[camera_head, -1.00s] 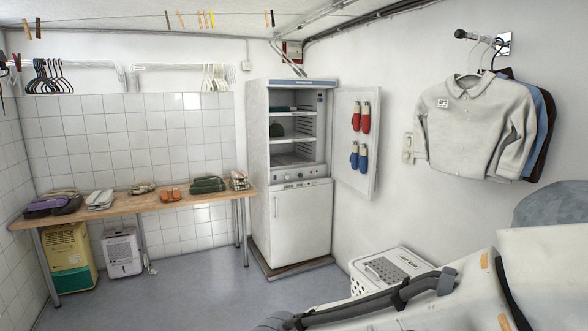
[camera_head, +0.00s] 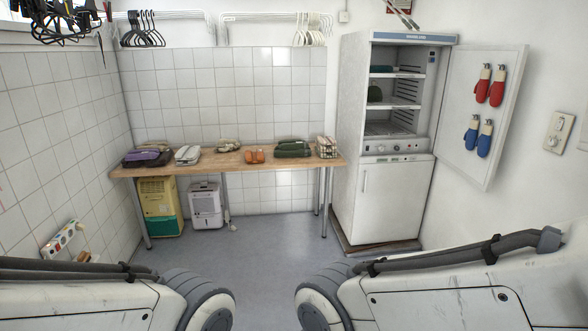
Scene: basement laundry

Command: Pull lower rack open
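A tall white cabinet (camera_head: 395,205) stands against the back wall on the right. Its upper door (camera_head: 505,105) is swung open to the right, and its lower door is shut. Inside the upper part are several racks. The lower rack (camera_head: 388,128) looks pushed in, with nothing clearly visible on it. My two arms come in from the bottom left and bottom right. Both grippers are out of the frame, and the cabinet is well ahead of my arms.
A wooden table (camera_head: 220,163) with folded items and shoes runs along the back wall left of the cabinet. A yellow-green unit (camera_head: 160,205) and a white unit (camera_head: 206,205) stand under it. Red and blue mittens hang on the open door. The grey floor (camera_head: 255,250) ahead is clear.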

